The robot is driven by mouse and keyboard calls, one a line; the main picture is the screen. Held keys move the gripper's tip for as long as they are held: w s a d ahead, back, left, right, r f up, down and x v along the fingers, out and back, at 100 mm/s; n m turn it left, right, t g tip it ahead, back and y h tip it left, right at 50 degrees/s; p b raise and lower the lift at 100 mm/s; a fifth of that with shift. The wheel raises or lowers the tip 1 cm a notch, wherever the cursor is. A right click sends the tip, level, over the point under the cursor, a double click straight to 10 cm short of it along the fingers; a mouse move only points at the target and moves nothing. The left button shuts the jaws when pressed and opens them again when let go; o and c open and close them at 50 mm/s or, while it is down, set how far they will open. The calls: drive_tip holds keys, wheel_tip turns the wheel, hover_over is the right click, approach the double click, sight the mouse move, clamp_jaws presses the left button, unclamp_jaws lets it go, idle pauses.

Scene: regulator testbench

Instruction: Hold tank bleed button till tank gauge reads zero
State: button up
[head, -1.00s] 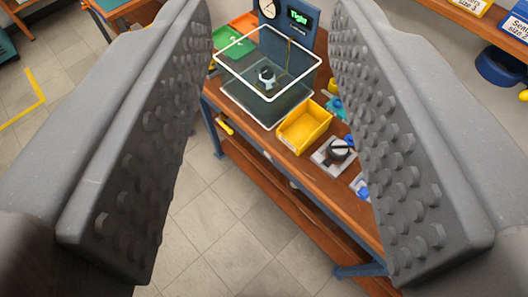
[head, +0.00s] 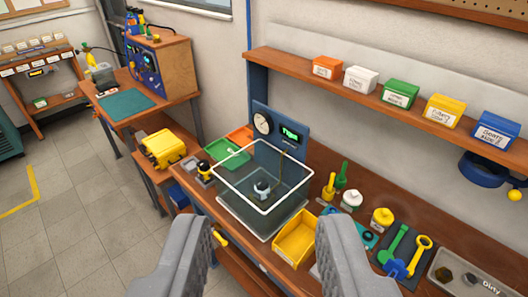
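A round white-faced gauge (head: 262,123) sits on an upright blue panel (head: 276,147) behind a clear glass tank. Beside it is a small lit green display (head: 291,135). The gauge needle is too small to read, and I cannot tell whether this is the tank gauge. The clear open-topped tank (head: 262,208) has a white rim and a small dark and pale fitting (head: 262,188) inside. I cannot make out a bleed button. My gripper (head: 268,228) is open and empty, its two grey fingers wide apart at the bottom of the view, apart from the bench things.
A yellow bin (head: 294,239) stands just right of the tank. Green and yellow tools lie on a dark mat (head: 398,248). A shelf (head: 365,84) with labelled boxes runs above. Another bench with a blue control panel (head: 148,66) stands back left. Floor is clear at left.

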clamp_jaws()
idle(1.9)
